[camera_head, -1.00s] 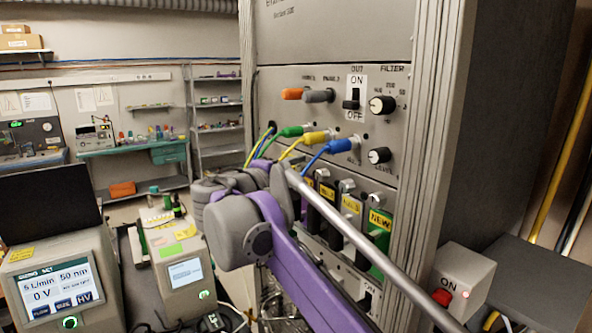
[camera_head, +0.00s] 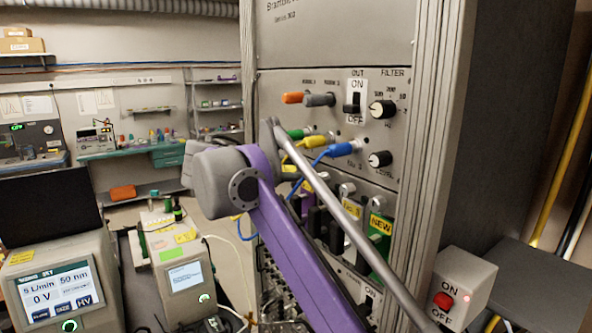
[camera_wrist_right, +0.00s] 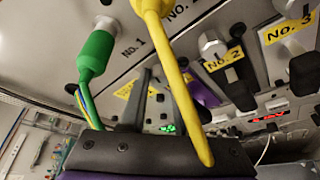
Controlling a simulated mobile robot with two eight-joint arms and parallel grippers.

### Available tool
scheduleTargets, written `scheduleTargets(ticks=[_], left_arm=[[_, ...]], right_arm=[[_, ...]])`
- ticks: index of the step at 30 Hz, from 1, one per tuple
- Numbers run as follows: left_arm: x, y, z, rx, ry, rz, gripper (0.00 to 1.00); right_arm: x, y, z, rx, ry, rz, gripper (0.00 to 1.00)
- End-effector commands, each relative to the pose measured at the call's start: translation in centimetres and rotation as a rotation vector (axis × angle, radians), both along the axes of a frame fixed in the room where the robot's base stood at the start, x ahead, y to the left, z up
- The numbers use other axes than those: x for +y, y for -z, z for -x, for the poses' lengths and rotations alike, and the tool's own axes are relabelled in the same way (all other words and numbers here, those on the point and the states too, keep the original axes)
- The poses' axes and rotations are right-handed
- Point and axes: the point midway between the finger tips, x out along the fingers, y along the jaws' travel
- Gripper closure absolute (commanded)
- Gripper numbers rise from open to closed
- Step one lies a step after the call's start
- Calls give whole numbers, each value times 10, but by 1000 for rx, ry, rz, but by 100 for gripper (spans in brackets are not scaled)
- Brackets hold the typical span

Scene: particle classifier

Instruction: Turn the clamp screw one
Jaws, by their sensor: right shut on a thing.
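My right arm (camera_head: 285,238) reaches up to the rack front in the head view and hides its own fingertips and clamp screw one there. In the right wrist view my right gripper (camera_wrist_right: 162,88) is at the panel just below the "No. 1" label, behind a hanging yellow cable (camera_wrist_right: 180,85). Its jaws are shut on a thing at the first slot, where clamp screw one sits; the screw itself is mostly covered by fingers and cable. The silver clamp screw two (camera_wrist_right: 212,46) stands to the right, by the "No. 2" label. My left gripper is out of view.
A green cable plug (camera_wrist_right: 96,55) hangs close to the left of the gripper. A blue plug (camera_head: 340,149) and other cables cross the rack front. A green "NEW" module (camera_head: 380,240) is at the right. A box with a red switch (camera_head: 444,300) stands beside the rack.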

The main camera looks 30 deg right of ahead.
Motion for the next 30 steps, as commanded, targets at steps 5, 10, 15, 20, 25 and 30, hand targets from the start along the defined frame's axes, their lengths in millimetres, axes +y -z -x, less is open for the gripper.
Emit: scheduleTargets(ticks=[5, 10, 15, 20, 25, 30], left_arm=[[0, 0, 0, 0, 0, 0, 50], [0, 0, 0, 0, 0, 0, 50], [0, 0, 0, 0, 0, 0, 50], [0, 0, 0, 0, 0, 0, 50], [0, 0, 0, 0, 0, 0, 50], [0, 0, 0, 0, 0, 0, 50]], right_arm=[[0, 0, 0, 21, 2, 1, 100], [0, 0, 0, 25, 1, 1, 100], [0, 0, 0, 23, 1, 1, 100], [0, 0, 0, 23, 1, 1, 46], [0, 0, 0, 23, 1, 2, 39], [1, -1, 0, 23, 1, 2, 39]])
